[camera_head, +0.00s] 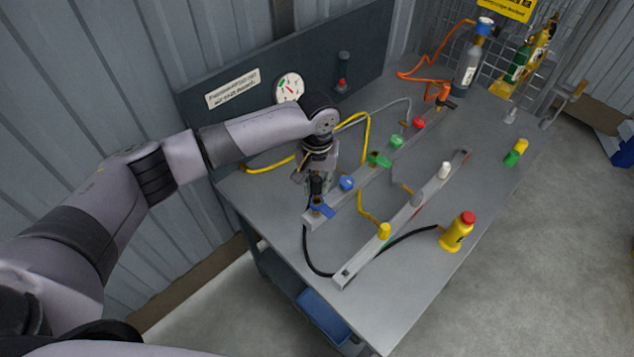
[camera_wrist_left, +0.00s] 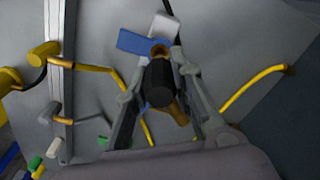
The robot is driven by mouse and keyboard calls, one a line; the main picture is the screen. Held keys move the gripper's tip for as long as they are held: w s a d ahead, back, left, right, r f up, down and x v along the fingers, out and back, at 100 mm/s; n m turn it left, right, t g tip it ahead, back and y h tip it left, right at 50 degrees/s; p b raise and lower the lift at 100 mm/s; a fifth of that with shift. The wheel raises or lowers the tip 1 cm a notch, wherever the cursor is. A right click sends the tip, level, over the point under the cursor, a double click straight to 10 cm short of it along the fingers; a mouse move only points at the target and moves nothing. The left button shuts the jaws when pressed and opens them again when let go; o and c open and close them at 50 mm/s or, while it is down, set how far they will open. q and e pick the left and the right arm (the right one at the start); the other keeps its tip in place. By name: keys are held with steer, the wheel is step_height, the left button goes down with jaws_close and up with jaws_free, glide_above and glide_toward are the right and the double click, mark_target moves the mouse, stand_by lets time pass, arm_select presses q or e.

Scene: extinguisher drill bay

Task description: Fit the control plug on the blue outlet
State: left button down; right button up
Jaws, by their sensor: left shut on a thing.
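My left gripper (camera_head: 316,187) is shut on the black control plug (camera_wrist_left: 160,82), which shows between its two fingers in the left wrist view. In the head view the black plug (camera_head: 316,184) stands roughly upright just above the outlet with the blue tag (camera_head: 323,211), at the near end of the rear rail. In the wrist view the blue tag (camera_wrist_left: 140,42) and a brass ring (camera_wrist_left: 161,50) lie just beyond the plug. I cannot tell whether plug and outlet touch. My right gripper is not in view.
A blue knob (camera_head: 346,183) and a green valve (camera_head: 379,159) sit farther along the rear rail (camera_head: 330,202). A front rail (camera_head: 402,217) runs parallel. A yellow hose (camera_head: 367,135) and a black hose (camera_head: 309,258) cross the bench. A yellow bottle (camera_head: 458,232) stands front right.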

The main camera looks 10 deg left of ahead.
mark_target(317, 198)
arm_select(q)
steer(key=shift+f, duration=0.25)
steer(key=shift+f+b, duration=0.3)
steer(key=shift+f, duration=0.65)
stand_by(0.4)
steer(key=shift+p, duration=0.55)
steer(key=shift+f+b, duration=0.35)
steer(key=shift+f, duration=0.5)
stand_by(0.4)
steer(key=c, duration=1.3)
jaws_free()
